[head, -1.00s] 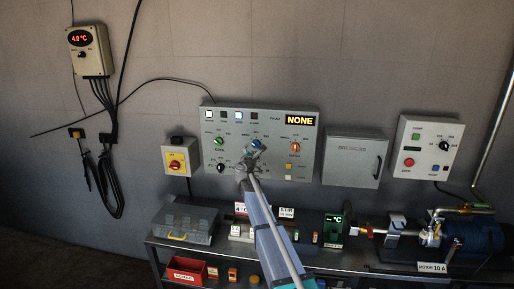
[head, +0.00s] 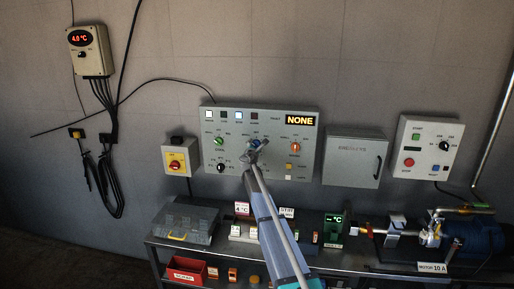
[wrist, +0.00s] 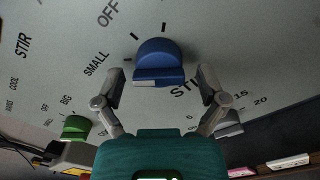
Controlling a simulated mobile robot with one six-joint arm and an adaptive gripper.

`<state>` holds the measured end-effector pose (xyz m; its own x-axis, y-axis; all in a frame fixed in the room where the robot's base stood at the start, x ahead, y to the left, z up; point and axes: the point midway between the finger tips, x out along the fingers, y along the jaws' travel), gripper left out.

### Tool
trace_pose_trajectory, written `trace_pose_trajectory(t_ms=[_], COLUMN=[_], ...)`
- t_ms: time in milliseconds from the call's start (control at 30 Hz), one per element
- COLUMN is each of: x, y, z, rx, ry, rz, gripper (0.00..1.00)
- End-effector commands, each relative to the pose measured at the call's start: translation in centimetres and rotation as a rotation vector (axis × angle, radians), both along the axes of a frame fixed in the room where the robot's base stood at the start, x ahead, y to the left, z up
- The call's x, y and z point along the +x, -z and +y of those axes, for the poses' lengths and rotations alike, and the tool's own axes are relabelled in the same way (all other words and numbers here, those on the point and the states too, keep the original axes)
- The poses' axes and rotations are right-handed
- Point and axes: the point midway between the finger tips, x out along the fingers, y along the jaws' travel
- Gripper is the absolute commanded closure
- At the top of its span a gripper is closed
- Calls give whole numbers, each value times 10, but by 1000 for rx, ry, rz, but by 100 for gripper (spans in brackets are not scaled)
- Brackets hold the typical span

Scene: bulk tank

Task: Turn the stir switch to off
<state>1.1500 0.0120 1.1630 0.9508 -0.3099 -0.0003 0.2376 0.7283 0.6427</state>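The blue stir switch (head: 254,143) is a round knob on the grey control panel (head: 305,165), in its upper middle. In the wrist view the blue knob (wrist: 158,62) is close ahead, with a raised bar and a pale mark on the bar's lower left. Printed words SMALL and OFF stand to its upper left, and a partly hidden label starting "ST" is at its lower right. My gripper (wrist: 160,78) is open, one finger on each side of the knob, with visible gaps. My gripper also shows just below the knob in the head view (head: 257,152).
A green knob (head: 219,141), an orange knob (head: 296,147) and a black knob (head: 220,168) are on the same panel. A yellow box with a red switch (head: 175,164) hangs to the left. A grey cabinet (head: 350,160) is to the right. A bench with equipment stands below.

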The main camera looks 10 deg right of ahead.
Motion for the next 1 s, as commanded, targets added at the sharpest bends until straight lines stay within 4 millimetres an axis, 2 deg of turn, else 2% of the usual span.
trace_pose_trajectory(t_ms=[33, 367, 400, 767, 1000], x=[0, 0, 0, -1, -1], y=[0, 0, 0, 0, 0], z=[0, 0, -9, 1, 2], rx=[0, 0, 0, 53, 179], ry=[0, 1, 1, 2, 2], rz=[0, 1, 0, -17, -58], gripper=[26, 87, 86, 87, 87])
